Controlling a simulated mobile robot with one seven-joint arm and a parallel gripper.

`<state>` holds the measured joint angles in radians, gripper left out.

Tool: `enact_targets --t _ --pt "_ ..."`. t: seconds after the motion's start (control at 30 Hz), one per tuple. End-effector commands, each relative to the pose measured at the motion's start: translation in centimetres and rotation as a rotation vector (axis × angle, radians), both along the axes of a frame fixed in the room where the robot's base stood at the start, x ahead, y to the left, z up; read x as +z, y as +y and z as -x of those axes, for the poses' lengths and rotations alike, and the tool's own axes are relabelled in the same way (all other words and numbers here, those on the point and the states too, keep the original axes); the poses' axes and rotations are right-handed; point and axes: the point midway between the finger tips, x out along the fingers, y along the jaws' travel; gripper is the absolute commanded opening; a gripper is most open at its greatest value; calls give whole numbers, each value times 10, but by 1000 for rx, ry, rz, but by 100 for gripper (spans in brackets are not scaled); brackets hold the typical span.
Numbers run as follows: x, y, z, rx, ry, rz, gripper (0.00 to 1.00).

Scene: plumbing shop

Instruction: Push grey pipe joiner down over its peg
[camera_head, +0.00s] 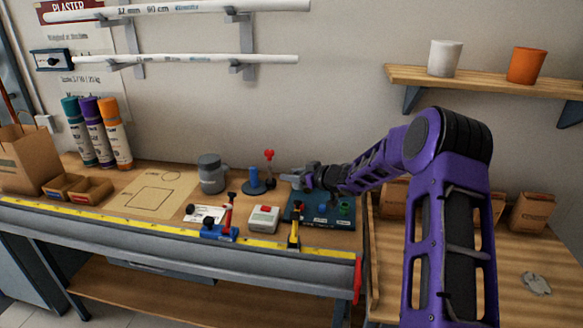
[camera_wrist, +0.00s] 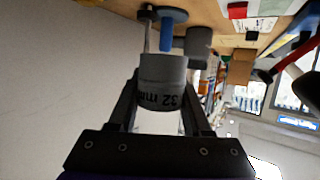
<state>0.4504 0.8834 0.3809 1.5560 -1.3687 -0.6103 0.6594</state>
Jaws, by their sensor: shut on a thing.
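The grey pipe joiner (camera_wrist: 162,84), a short tube marked "32 m…", sits between the two fingers of my gripper (camera_wrist: 163,112) in the wrist view. In the head view my gripper (camera_head: 305,180) is shut on the joiner (camera_head: 291,178), held above the back left part of a dark blue board (camera_head: 306,215). A green piece (camera_head: 345,208) stands at the board's right side. My gripper and arm partly cover the board, and I cannot make out the joiner's peg there.
Left of the board, a blue upright post on a round base (camera_head: 254,182) stands beside a red-topped piece (camera_head: 269,156). A grey canister (camera_head: 211,174) is farther left. A white-and-red box (camera_head: 264,219) and a yellow-black tool (camera_head: 295,234) lie in front. A yellow ruler strip (camera_head: 150,224) edges the bench.

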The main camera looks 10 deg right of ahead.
Motion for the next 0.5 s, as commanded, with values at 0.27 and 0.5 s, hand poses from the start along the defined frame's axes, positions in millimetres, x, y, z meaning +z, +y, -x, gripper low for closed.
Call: enact_targets --t 0.27,0.5 --pt "-12 -3 -2 24 -1 1 0" --pt "-29 -3 -2 22 0 0 0"
